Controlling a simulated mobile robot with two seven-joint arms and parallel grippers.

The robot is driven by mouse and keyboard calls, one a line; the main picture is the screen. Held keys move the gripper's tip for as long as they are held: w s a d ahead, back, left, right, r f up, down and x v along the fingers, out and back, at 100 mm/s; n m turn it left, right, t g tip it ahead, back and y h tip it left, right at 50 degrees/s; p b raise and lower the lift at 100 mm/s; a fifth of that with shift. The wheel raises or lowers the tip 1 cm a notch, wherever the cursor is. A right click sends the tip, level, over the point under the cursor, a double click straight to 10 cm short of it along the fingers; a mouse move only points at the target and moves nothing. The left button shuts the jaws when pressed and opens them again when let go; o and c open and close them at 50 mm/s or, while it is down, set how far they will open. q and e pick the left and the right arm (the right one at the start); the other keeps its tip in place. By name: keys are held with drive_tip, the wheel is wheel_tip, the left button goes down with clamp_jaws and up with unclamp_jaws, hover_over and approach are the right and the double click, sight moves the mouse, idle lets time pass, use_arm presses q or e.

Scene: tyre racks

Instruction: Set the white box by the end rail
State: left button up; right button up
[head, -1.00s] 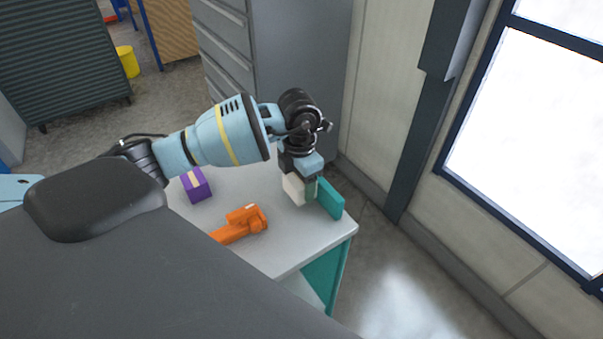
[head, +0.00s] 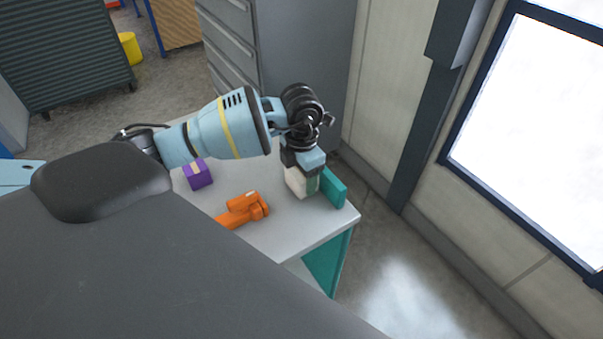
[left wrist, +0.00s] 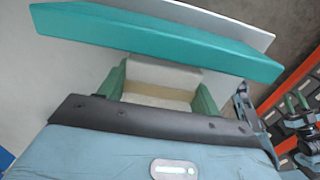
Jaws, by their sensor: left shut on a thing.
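The white box (head: 296,182) is at the right end of the bench top, between the fingers of my left gripper (head: 303,178). In the left wrist view the white box (left wrist: 158,82) shows between two green finger pads. My left gripper is shut on it and points down. The teal end rail (head: 334,188) stands along the bench's right edge, just right of the gripper. In the left wrist view the end rail (left wrist: 160,40) lies across the top, close to the box. Whether the box's underside touches the bench is hidden. My right gripper is not in view.
An orange power tool (head: 242,210) and a purple box (head: 198,174) lie on the pale bench top (head: 285,230), left of the gripper. The front right of the bench is clear. A grey drawer cabinet (head: 300,50) stands behind, and a wall with a window is at the right.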

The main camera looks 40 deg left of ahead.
use_arm(q)
drive_tip(key=shift+f, duration=0.45)
drive_tip(key=o, duration=1.3)
drive_tip(key=shift+r, duration=3.9)
